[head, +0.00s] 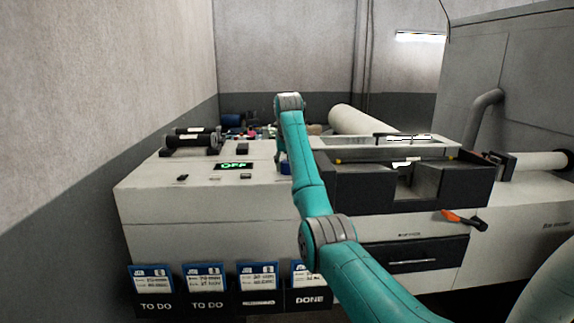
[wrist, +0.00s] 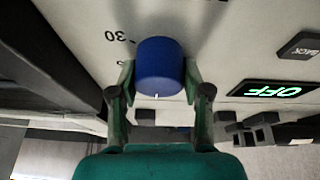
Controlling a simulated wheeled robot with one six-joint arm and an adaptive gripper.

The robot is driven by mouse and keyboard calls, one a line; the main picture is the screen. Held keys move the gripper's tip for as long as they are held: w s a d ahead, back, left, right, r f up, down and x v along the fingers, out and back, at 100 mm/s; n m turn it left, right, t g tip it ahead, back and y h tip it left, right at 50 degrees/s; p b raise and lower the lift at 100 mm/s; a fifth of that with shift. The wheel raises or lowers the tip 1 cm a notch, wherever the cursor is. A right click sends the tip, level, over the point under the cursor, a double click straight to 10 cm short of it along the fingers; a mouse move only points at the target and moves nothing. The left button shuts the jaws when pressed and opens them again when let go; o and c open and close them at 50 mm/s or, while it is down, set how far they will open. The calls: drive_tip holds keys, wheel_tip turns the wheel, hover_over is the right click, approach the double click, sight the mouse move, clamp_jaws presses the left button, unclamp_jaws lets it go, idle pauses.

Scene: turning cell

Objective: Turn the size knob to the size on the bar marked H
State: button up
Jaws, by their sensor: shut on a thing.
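The size knob (wrist: 160,70) is a blue cylinder on a pale panel in the wrist view. A short white mark shows at its lower edge in that picture. My gripper (wrist: 158,78) is shut on the knob, one finger on each side. A printed "30" and small ticks show left of the knob; the rest of the scale is hidden or out of view. In the head view a bit of the blue knob (head: 285,168) shows beside my teal arm, which hides the gripper. Dark bars (head: 190,139) with pale labels lie on the left; I cannot read their letters.
A green "OFF" display (head: 233,166) sits left of the knob in the head view. A dark-framed machine bed (head: 400,182) stands right of my arm. An orange-handled lever (head: 462,219) sticks out at the front right. Job cards (head: 205,278) hang on the front.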

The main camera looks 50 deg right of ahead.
drive_tip(key=shift+n, duration=0.6)
drive_tip(key=shift+t, duration=0.3)
drive_tip(key=o, duration=1.2)
drive_tip(key=shift+v, duration=3.7)
drive_tip(key=shift+d, duration=0.15)
